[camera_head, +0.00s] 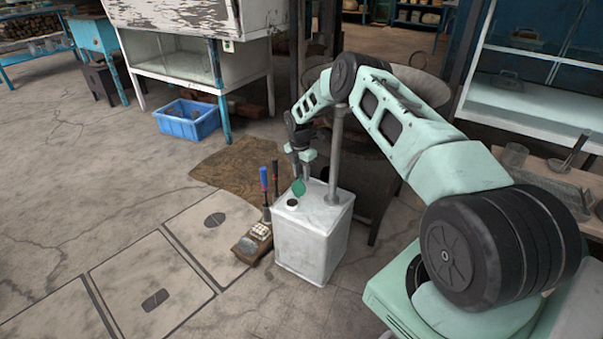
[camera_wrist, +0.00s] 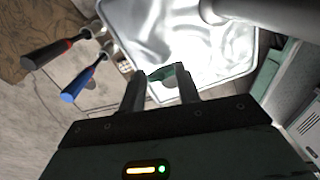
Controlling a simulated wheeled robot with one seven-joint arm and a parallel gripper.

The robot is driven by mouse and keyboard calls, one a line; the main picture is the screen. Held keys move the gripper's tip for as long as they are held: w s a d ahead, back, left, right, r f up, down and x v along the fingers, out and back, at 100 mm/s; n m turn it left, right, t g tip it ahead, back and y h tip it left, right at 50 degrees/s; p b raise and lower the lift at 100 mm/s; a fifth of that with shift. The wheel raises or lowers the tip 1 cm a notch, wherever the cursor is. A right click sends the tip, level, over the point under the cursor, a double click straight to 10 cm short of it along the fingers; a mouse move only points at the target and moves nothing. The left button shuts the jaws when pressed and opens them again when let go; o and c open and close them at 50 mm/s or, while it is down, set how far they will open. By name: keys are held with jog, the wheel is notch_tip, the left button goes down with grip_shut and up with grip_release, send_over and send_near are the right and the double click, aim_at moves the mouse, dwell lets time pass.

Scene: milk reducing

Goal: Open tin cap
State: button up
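A square silver-white tin (camera_head: 312,245) stands on the floor in front of my arm. Its round green cap (camera_head: 298,187) is tilted up on edge beside the pale round opening (camera_head: 292,203) on the tin's top. My gripper (camera_head: 303,172) points down just above the cap, with its two fingers apart. In the wrist view the tin's shiny top (camera_wrist: 225,60) lies beyond my gripper (camera_wrist: 162,82), and part of the green cap (camera_wrist: 160,74) shows between the fingertips. Whether a finger touches the cap cannot be told.
A grey pipe (camera_head: 335,160) rises from the tin's top close to my gripper. A blue crate (camera_head: 187,120) sits farther back. The left floor is clear.

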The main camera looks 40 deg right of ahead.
notch_tip(320, 180, up, 12)
jog(key=p, duration=0.2)
jog(key=shift+w+p, duration=0.3)
jog(key=shift+p, duration=0.05)
jog(key=shift+f, duration=0.1)
